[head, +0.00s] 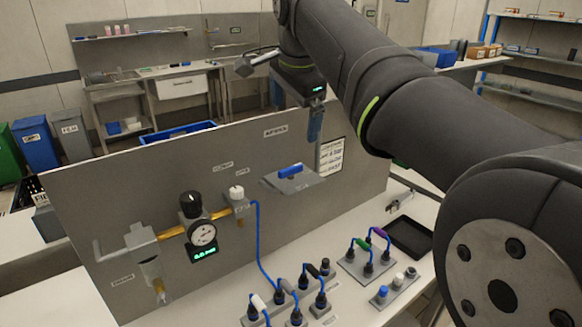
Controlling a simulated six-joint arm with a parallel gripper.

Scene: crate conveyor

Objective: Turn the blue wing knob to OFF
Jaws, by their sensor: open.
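The blue wing knob (290,171) sits on a small grey plate (306,184) at the upright grey panel. Its blue bar lies nearly level in the picture. No ON or OFF marking is readable at this size. My gripper (315,124) hangs above and a little right of the knob, fingers pointing down, clear of it. It is open and holds nothing that I can see. One finger mostly hides the other.
A black-knobbed gauge (202,234) with yellow pipe and a white knob (236,192) are on the panel's left. Blue hose, several cabled plugs and a black tray (410,237) occupy the bench in front.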

